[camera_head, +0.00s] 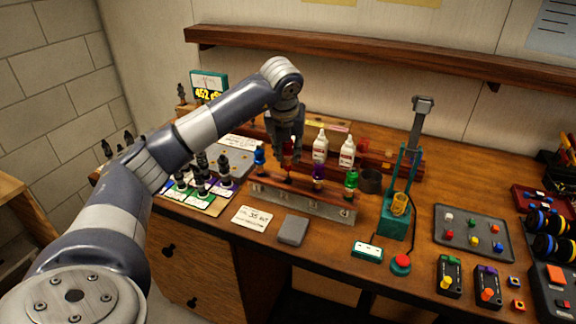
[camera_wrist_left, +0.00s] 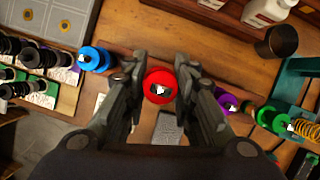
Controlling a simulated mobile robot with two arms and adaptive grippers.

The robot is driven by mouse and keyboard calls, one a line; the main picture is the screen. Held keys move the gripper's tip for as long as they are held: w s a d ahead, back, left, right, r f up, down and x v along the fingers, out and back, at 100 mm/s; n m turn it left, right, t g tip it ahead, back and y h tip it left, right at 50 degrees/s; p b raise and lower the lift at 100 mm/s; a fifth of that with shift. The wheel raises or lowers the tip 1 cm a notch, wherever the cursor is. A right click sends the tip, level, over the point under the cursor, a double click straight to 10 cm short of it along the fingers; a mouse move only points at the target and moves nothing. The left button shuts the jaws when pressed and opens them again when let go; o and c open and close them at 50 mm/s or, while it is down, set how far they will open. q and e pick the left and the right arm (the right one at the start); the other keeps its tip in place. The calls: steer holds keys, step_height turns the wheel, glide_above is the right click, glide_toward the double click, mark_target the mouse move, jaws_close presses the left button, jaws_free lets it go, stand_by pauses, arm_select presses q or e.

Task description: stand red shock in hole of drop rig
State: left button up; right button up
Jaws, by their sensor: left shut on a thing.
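The red shock (camera_wrist_left: 160,86) shows end-on as a red round cap between the fingers of my left gripper (camera_head: 289,155). The gripper points down over the long shock rack (camera_head: 306,203) and is shut on the red shock. In the head view the fingers hide most of the shock, and I cannot tell whether its lower end still sits in the rack. The teal drop rig (camera_head: 393,222) stands to the right, with a tall post, a grey top and a yellow coil spring (camera_head: 400,204). Its hole is not clearly visible. My right gripper is not in view.
A blue shock (camera_head: 259,160), a purple shock (camera_head: 318,172) and a green shock (camera_head: 351,183) stand along the rack beside the gripper. A dark cup (camera_head: 371,181) stands between rack and rig. White bottles (camera_head: 347,152) stand behind. A red button (camera_head: 401,262) sits before the rig.

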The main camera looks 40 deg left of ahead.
arm_select(q)
step_height(320, 180, up, 4)
steer(key=shift+r, duration=0.45)
steer(key=shift+r+p, duration=3.1)
steer(key=shift+r, duration=0.8)
